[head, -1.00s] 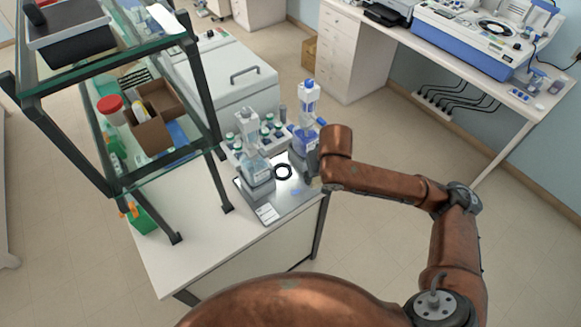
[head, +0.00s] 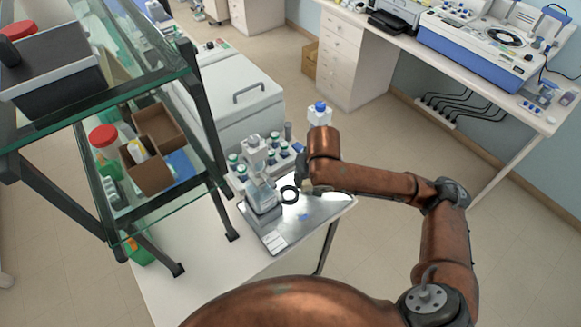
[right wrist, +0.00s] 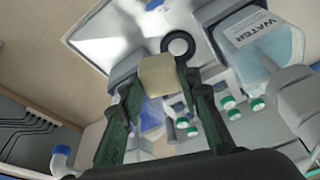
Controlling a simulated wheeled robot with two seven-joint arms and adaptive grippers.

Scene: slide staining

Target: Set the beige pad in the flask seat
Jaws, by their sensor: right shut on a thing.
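The beige pad (right wrist: 158,75) is between the fingertips of my right gripper (right wrist: 160,76) in the right wrist view, and the gripper is shut on it. In the head view the right gripper (head: 306,188) is mostly hidden behind its own wrist, over the tray. A black ring with a pale centre, which looks like the flask seat (head: 289,194), lies just left of the gripper. My left gripper is not in view.
A clear wash bottle labelled WATER (right wrist: 262,45) stands beside the ring; it also shows in the head view (head: 263,195). Several capped vials (head: 240,165) stand behind. The tray's right part (head: 325,208) is clear.

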